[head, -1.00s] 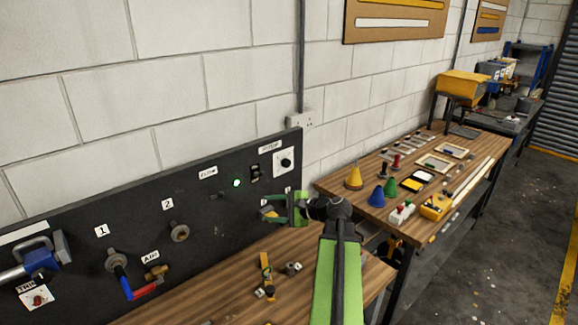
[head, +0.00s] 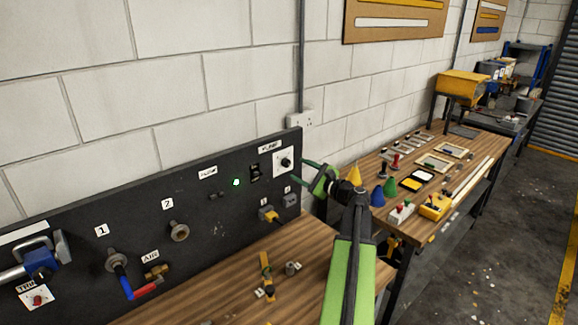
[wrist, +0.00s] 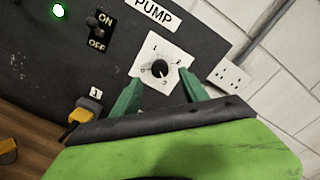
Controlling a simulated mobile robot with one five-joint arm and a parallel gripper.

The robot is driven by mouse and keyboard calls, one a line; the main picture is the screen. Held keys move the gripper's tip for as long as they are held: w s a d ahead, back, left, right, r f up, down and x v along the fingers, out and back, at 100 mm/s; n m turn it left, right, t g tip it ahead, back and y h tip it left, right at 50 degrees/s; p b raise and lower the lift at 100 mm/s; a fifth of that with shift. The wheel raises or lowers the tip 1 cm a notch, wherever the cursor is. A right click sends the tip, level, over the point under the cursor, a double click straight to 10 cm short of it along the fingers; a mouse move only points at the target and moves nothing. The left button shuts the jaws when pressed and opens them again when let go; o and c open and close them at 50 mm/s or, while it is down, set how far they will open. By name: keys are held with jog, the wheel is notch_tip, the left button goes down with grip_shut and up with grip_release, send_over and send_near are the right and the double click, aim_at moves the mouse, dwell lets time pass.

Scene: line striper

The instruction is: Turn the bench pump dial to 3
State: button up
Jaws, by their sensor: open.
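The pump dial is a black round knob (head: 286,162) on a white square plate at the right end of the dark panel. In the wrist view the knob (wrist: 159,68) sits below the PUMP label, with numbers around it on the plate. I cannot tell for sure which number it points to. My gripper (head: 308,172) is open and empty, just right of the dial in the head view. In the wrist view its two green fingers (wrist: 160,86) stand either side of the plate's lower part, apart from the knob.
An ON/OFF switch (wrist: 97,24) and a lit green lamp (head: 236,182) are left of the dial. A yellow plug (head: 268,214) sits below. Small fittings lie on the near bench (head: 230,290). A second bench at right holds coloured cones (head: 378,195) and a yellow box (head: 436,206).

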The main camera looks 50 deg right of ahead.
aim_at(288, 164)
jog(key=w, duration=0.6)
jog(key=shift+d, duration=0.1)
